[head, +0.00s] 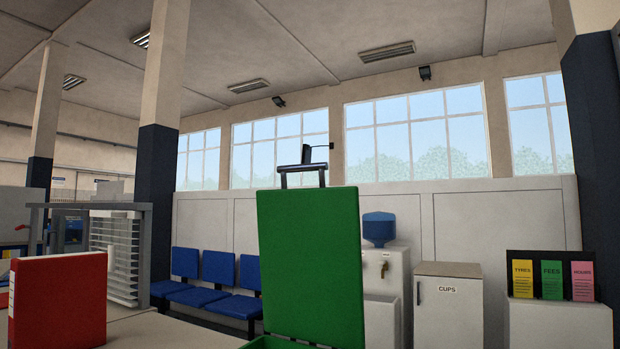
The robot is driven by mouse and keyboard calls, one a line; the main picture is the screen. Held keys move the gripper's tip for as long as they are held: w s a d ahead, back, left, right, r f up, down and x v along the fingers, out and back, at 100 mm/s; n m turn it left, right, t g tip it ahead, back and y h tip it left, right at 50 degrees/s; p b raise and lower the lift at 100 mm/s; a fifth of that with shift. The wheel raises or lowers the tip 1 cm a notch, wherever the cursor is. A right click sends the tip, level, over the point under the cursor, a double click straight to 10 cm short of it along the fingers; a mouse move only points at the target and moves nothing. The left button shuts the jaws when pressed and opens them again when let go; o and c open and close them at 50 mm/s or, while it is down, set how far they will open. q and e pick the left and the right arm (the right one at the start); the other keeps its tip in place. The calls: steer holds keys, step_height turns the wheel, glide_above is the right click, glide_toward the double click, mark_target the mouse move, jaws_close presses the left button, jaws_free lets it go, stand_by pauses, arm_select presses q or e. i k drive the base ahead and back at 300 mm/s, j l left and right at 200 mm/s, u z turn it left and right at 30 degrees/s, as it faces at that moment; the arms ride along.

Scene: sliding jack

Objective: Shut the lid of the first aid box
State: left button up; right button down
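The first aid box shows at the bottom centre of the head view. Its green lid (311,262) stands open, close to upright, with its broad flat face toward me. A dark bar on two short posts (301,168), which looks like a handle, shows at the lid's top edge. Only a thin strip of the green box body (264,343) shows at the bottom edge of the view; the rest is cut off. Neither of my grippers is in view.
A red binder (60,300) stands on a pale surface (160,328) at left, near a grey rack (115,260). Blue chairs (220,268), a water dispenser (380,230), a cups cabinet (447,310) and a leaflet holder (550,277) are farther back.

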mark_target(310, 243)
steer(key=l+u, duration=0.4)
steer(key=l, duration=0.3)
steer(key=l+u, duration=0.4)
steer(key=l, duration=0.3)
steer(key=i+l+u, duration=0.15)
steer(key=l+u, duration=0.2)
steer(key=l, duration=0.35)
steer(key=l+u, duration=0.3)
steer(key=l, duration=0.4)
steer(key=i+l+u, duration=0.15)
steer(key=l+u, duration=0.2)
steer(key=l, duration=0.35)
steer(key=l+u, duration=0.3)
steer(key=l, duration=0.4)
steer(key=i, duration=0.05)
